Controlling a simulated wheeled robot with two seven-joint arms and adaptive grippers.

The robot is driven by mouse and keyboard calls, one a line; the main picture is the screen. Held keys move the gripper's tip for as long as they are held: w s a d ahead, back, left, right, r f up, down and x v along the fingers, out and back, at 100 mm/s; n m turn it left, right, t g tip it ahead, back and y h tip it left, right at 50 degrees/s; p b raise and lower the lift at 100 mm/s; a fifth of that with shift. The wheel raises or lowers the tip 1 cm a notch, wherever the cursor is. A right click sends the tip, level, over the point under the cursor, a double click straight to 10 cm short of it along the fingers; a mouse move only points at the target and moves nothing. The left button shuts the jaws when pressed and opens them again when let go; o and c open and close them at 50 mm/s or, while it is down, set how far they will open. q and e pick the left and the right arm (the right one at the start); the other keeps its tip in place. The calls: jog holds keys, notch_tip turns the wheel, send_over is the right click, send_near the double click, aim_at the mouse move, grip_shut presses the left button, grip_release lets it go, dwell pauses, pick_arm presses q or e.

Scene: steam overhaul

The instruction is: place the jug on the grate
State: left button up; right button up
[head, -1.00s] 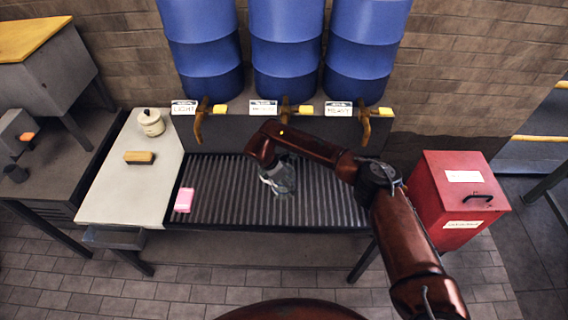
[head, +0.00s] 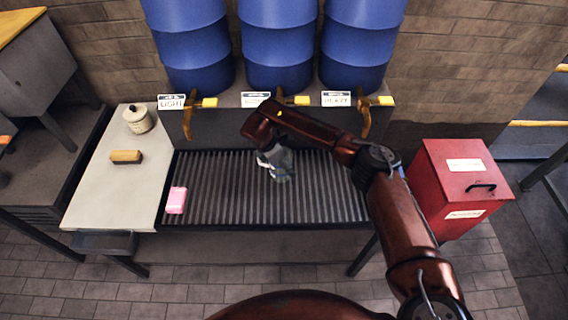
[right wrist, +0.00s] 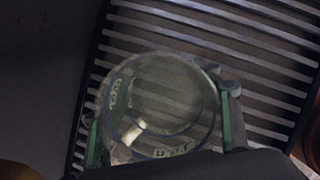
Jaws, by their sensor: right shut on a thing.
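The jug (right wrist: 165,100) is clear glass with green markings on its side, seen from above in the right wrist view, its round mouth facing the camera. My right gripper (right wrist: 165,130) is shut on it, with a green-edged finger on either side. In the head view, my right gripper (head: 277,165) is over the middle of the slatted grate (head: 225,200), towards its back. The jug is hard to make out there. Grate slats show behind the jug in the wrist view; I cannot tell if its base touches them. My left gripper is not in view.
Blue drums (head: 278,45) with brass taps (head: 187,115) stand behind the grate. A pink block (head: 176,200) lies at the grate's left end. A pale worktop (head: 110,190) on the left holds a brush (head: 126,157) and a lidded pot (head: 138,119). A red box (head: 460,185) stands right.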

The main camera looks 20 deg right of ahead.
jog(key=o, duration=1.1)
jog(key=shift+w+f, duration=0.1)
jog(key=shift+f, duration=0.05)
jog(key=o, duration=0.3)
jog(key=shift+o, duration=0.2)
jog(key=shift+a, duration=0.1)
jog(key=shift+r, duration=0.55)
pick_arm(q)
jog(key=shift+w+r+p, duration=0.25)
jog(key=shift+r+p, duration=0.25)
jog(key=shift+p, duration=0.05)
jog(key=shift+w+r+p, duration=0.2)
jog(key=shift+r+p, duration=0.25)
jog(key=shift+p, duration=0.05)
pick_arm(e)
jog(key=v, duration=1.1)
jog(key=shift+r, duration=0.2)
jog(key=shift+a, duration=0.15)
